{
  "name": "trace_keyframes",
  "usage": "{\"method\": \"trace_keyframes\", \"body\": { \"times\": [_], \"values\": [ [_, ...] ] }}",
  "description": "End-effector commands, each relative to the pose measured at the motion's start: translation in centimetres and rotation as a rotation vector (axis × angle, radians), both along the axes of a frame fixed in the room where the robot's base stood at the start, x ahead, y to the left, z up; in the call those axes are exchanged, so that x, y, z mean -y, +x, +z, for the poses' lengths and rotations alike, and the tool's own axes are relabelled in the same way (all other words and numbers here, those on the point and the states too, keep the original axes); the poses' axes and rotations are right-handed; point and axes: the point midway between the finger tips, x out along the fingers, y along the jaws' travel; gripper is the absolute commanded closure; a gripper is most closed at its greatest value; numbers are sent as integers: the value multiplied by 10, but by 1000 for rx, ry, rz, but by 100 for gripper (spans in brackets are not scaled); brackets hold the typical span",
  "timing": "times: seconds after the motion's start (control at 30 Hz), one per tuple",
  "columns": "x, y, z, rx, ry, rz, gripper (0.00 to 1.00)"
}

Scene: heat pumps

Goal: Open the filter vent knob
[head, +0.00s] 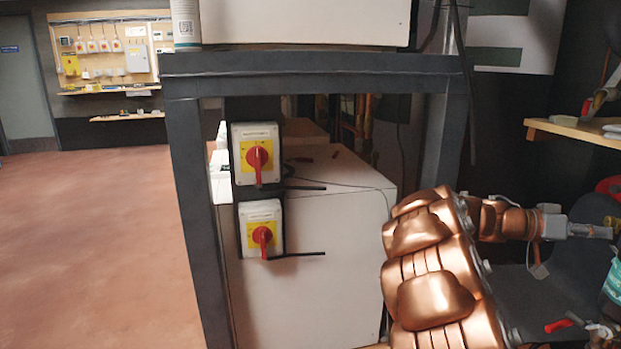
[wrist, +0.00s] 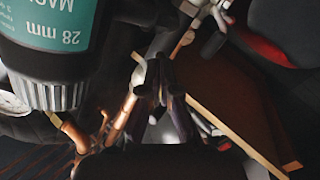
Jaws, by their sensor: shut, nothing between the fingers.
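The filter (wrist: 60,35) fills the upper left of the wrist view. It has a dark body, a teal label reading "28 mm" upside down, and a grey ribbed collar (wrist: 50,95). I cannot clearly make out the vent knob. In the head view only part of the filter (head: 612,278) shows at the right edge. My gripper (wrist: 160,78) shows in the wrist view as dark fingers near the centre. It is shut and empty, to the right of the filter and apart from it in the picture. I cannot tell the depth between them.
Copper pipework (wrist: 118,122) lies beside my fingers, with a wooden shelf edge (wrist: 235,130) to the right. In the head view, two red rotary switches (head: 258,158) are on the dark frame (head: 195,200). A red valve lever (head: 558,325) sits at the lower right. The floor at left is clear.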

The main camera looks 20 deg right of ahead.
Motion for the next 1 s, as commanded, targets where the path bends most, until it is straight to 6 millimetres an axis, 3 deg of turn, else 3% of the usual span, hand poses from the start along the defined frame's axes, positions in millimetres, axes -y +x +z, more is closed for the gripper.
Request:
{"method": "trace_keyframes", "body": {
  "times": [0.53,1.0],
  "values": [
    [-4,-1,-5,-1,-3,2,100],
    [-34,26,-7,0,-3,1,100]
  ]
}}
